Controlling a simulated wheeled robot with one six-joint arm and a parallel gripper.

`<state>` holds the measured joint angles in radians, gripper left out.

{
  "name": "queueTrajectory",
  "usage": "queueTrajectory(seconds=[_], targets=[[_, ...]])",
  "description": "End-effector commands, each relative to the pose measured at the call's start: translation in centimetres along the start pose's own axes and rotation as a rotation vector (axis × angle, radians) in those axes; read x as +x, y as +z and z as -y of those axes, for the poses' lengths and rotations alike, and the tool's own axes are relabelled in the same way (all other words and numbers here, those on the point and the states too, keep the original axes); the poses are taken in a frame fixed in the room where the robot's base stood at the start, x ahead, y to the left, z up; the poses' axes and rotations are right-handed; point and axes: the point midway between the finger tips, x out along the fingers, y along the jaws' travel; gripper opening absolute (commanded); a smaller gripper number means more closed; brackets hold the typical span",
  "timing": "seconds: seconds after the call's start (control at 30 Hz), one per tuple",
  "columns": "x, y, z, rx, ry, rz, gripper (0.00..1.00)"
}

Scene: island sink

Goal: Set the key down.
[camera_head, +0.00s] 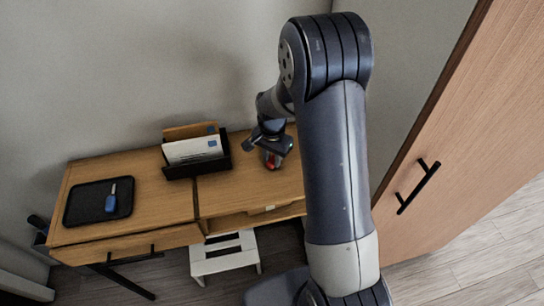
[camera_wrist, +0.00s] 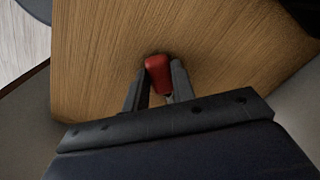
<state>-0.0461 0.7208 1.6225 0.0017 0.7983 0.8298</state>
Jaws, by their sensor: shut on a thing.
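My gripper (camera_wrist: 158,88) is shut on a red key (camera_wrist: 157,73), seen in the wrist view with the key's red end sticking out between the fingers. In the head view the red key (camera_head: 271,161) shows small below my gripper (camera_head: 268,150), over the right part of the wooden desk (camera_head: 235,190). The key is close to the desk top; I cannot tell whether it touches. The rest of the key is hidden by the fingers.
A black tray (camera_head: 78,207) with a blue key (camera_head: 111,202) lies on the desk's left side. A black letter holder (camera_head: 181,171) with envelopes stands left of my gripper. A white step stool (camera_head: 223,263) is below. A wooden cabinet door (camera_head: 455,170) with a black handle is at right.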

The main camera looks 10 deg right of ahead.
Motion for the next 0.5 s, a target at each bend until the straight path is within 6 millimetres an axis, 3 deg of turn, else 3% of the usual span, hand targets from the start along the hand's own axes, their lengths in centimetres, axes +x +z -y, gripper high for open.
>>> queueTrajectory(seconds=[0.2, 0.23, 0.5], targets=[[0.37, -0.01, 0.02, 0.000, 0.000, 0.000, 0.02], [0.36, -0.02, 0.02, 0.000, 0.000, 0.000, 0.26], [0.23, -0.02, 0.02, 0.000, 0.000, 0.000, 0.47]])
